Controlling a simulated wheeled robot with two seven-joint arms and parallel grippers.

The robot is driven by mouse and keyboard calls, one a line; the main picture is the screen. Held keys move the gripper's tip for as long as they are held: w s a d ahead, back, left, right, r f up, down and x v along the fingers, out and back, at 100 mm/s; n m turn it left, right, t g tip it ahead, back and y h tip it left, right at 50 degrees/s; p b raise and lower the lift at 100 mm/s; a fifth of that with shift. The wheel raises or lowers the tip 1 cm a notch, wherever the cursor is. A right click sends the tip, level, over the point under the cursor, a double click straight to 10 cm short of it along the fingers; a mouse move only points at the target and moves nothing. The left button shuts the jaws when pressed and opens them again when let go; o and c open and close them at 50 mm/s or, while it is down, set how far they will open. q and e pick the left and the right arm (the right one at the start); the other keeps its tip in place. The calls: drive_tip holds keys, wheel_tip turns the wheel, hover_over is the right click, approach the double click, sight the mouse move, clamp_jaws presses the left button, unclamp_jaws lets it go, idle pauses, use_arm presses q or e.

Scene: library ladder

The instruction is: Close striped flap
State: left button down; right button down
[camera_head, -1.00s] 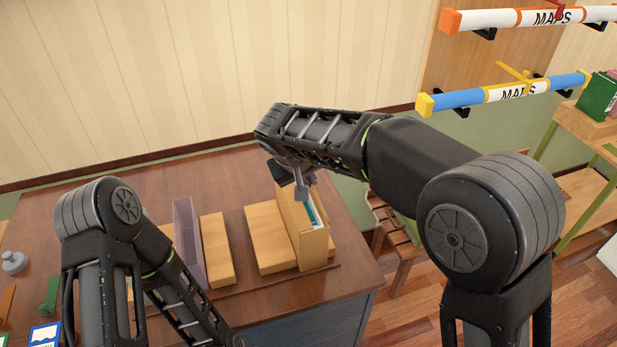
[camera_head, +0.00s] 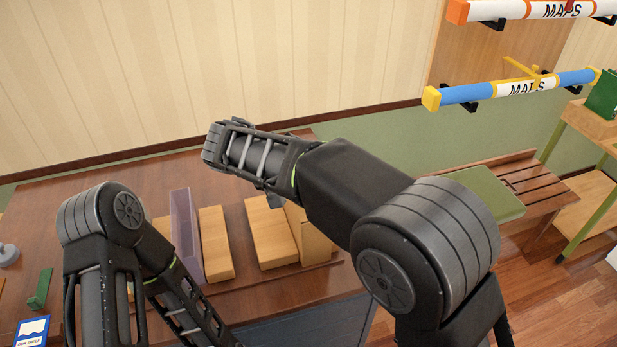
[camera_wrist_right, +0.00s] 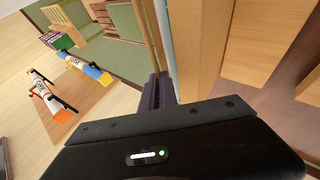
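I cannot make out a striped flap in either view. A light wooden upright box (camera_head: 313,236) stands at the right end of the row on the desk, partly hidden behind my right arm. In the right wrist view, the box's wooden side (camera_wrist_right: 200,45) is close, with a pale blue strip along its left edge. My right gripper (camera_wrist_right: 158,92) shows there only as a dark part beside the box; its opening and any contact are unclear. In the head view it is mostly hidden behind my forearm. My left gripper is outside the head view.
A purple upright holder (camera_head: 186,235) and wooden blocks (camera_head: 215,245) (camera_head: 270,232) stand on the brown desk (camera_head: 290,290). A bench with a green cushion (camera_head: 490,192) is right of the desk. Map tubes (camera_head: 515,89) hang on the wall.

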drive_tip(key=shift+s+a+f+n+t+h+b, duration=0.1)
drive_tip(key=shift+a+f+n+t+h+b, duration=0.3)
drive_tip(key=shift+h+b, duration=0.6)
drive_tip(key=c, duration=1.6)
unclamp_jaws()
drive_tip(key=shift+c, duration=0.2)
drive_tip(key=shift+f, duration=0.1)
